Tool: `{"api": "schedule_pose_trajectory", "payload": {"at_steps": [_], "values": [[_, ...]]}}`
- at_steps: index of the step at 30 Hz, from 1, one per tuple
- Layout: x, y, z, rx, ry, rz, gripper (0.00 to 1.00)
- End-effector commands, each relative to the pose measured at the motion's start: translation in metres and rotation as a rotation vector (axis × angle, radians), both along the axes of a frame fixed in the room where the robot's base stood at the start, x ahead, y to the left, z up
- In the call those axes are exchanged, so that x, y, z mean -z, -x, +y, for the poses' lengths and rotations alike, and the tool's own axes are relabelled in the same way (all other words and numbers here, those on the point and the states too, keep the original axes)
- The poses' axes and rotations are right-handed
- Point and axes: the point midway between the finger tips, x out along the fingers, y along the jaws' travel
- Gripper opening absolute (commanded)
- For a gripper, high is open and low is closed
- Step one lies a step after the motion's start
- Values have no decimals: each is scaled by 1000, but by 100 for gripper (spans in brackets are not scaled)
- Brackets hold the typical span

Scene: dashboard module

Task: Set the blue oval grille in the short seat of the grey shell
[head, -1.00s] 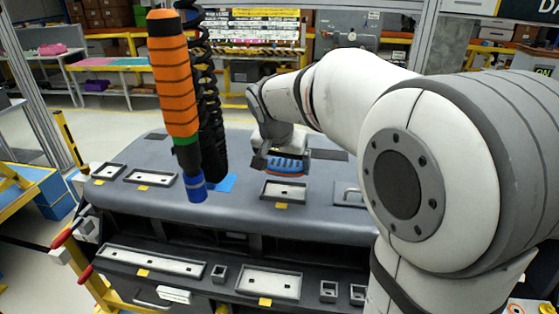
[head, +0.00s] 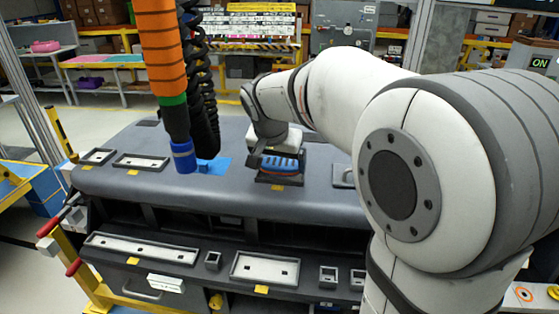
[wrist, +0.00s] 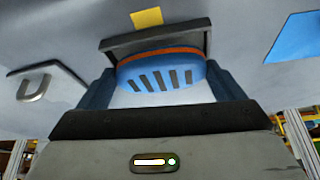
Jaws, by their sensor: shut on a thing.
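The blue oval grille (head: 283,163) has dark slots and an orange rim. My gripper (head: 279,166) is shut on it; in the wrist view the grille (wrist: 158,74) sits between the two fingers (wrist: 162,88). The grey shell (head: 215,198) carries several framed seats. The grille is at a short dark-framed seat (wrist: 150,42) with a yellow tag (wrist: 146,17) beside it. The frame's far wall shows just beyond the orange rim. The grille and gripper hide most of this seat, so I cannot tell whether the grille is inside it or just above.
Other seats lie at the shell's left (head: 140,162) and along its front ledge (head: 265,268). A handled plate (wrist: 45,88) and a blue patch (wrist: 296,38) flank the seat. An orange hanging tool (head: 160,55) with a black coiled hose hangs left of my gripper.

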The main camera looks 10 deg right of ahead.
Motion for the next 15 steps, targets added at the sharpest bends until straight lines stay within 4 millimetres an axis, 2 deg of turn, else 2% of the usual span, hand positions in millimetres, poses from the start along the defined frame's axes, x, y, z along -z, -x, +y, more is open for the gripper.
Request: {"api": "schedule_pose_trajectory", "payload": {"at_steps": [3,13,14,15], "values": [[7,0,0,1,0,0,65],[9,0,-1,1,1,3,65],[9,0,-1,1,1,3,91],[9,0,-1,1,0,4,94]]}}
